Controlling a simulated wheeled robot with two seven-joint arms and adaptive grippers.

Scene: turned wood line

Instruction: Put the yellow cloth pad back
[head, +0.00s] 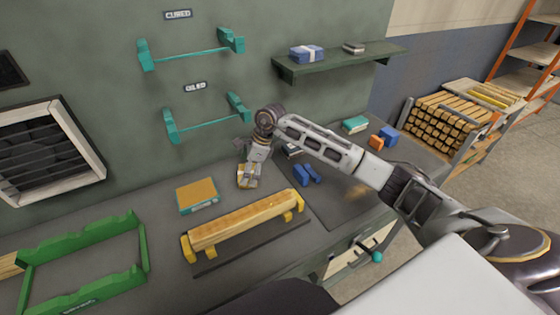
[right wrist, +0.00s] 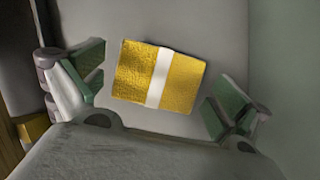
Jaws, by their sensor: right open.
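The yellow cloth pad (right wrist: 135,75) has a white band round its middle and lies flat on the grey bench. It also shows in the head view (head: 247,181), partly hidden by my right gripper. My right gripper (head: 250,167) points down over the pad, its fingers apart. In the right wrist view its two green-padded fingers (right wrist: 155,90) stand open on either side of the pad, with a gap at each side. My left gripper is not in view.
A teal tray with an orange-tan top (head: 197,190) lies left of the pad. A wooden piece (head: 240,222) rests on yellow holders in front. Blue blocks (head: 301,175) are to the right. The wall shelf (head: 335,65) carries a blue banded pad (head: 305,53). A green rack (head: 140,245) stands left.

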